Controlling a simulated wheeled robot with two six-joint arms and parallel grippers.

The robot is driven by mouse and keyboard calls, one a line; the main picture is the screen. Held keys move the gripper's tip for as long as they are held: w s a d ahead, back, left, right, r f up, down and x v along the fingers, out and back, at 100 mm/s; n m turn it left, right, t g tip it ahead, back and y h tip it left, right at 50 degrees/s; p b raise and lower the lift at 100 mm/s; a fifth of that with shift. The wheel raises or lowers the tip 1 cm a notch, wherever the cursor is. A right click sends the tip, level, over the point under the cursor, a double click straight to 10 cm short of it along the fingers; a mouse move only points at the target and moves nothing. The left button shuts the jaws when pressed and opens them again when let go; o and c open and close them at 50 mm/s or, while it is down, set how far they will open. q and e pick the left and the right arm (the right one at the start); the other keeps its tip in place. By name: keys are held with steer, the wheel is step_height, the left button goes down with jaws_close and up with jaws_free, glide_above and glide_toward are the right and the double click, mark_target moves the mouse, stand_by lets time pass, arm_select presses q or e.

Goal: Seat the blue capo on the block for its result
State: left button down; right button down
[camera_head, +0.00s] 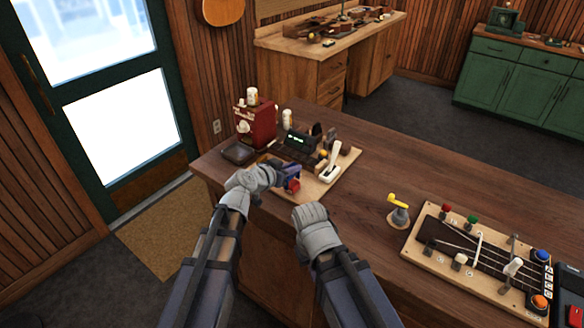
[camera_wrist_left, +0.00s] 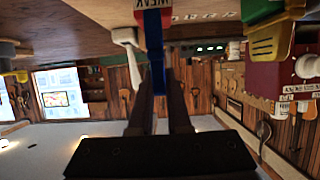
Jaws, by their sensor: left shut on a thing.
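My left gripper (camera_head: 284,176) is shut on the blue capo (camera_head: 291,169), at the front-left corner of a pale wooden board (camera_head: 318,190). A red part (camera_head: 293,186) shows just below the capo. In the left wrist view, which is upside down, the blue capo (camera_wrist_left: 153,25) is between the two dark fingers (camera_wrist_left: 160,85). A red label reading "WEAK" is beside it. I cannot tell whether the capo touches the board or which part is the block. My right gripper (camera_head: 312,222) is over the counter's front edge; its fingers are hidden.
The board carries a white lever (camera_head: 332,163) and a dark device with a green display (camera_head: 297,140). A red machine (camera_head: 256,124) and dark tray (camera_head: 237,153) stand behind left. A yellow-topped piece (camera_head: 398,209) and fretboard panel (camera_head: 480,252) are right. The counter's middle is clear.

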arm_select(q)
steer(key=shift+f+b, duration=0.35)
steer(key=shift+f, duration=0.4)
arm_select(e)
steer(key=shift+f, duration=0.75)
arm_select(q)
steer(key=shift+f+b, duration=0.65)
arm_select(e)
steer(key=shift+f, duration=0.65)
arm_select(q)
steer(key=c, duration=1.2)
jaws_free()
steer(key=shift+r, duration=0.1)
steer(key=shift+o, duration=0.2)
arm_select(e)
steer(key=shift+r, duration=0.1)
